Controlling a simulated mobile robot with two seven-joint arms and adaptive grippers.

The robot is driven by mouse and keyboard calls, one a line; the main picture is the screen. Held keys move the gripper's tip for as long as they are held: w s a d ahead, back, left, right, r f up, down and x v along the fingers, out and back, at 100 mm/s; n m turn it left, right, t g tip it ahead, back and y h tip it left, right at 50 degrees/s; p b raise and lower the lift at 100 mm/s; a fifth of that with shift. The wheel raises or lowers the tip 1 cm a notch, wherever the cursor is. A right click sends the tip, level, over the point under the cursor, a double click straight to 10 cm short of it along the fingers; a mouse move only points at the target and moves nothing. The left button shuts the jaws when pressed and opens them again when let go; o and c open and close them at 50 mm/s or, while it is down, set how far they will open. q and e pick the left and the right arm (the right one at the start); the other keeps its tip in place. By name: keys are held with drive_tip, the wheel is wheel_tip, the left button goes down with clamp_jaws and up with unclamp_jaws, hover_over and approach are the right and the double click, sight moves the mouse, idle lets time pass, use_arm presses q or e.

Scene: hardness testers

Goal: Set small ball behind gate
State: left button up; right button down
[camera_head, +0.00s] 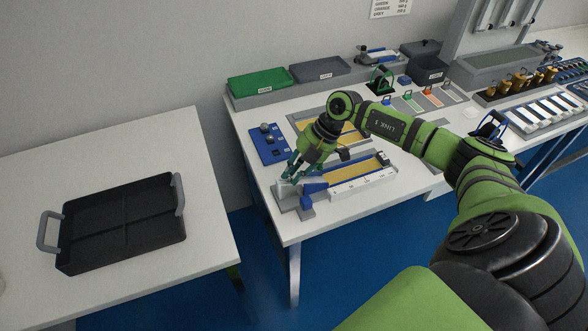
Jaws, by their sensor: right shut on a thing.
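My right gripper (286,179) comes down over the left end of a yellow-floored track (352,174) on the middle table. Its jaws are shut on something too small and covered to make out. A blue plate (268,145) with small round items on it lies just behind and left of the gripper. A blue block (313,188), perhaps the gate, sits at the track's left end, right of the fingertips. A pale grey block (284,197) is under the fingertips. I cannot tell the small ball apart. My left gripper is not in view.
A black tray with grey handles (124,222) stands on the left table (45,180). A green bin (258,82) and a grey bin (320,69) line the middle table's back. The table's front edge is close to the gripper. Tool racks (535,115) stand at right.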

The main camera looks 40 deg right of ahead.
drive_tip(key=shift+p, duration=0.3)
idle(0.5)
drive_tip(key=c, duration=1.1)
unclamp_jaws()
drive_tip(key=shift+o, duration=0.2)
drive_tip(key=shift+d, duration=0.1)
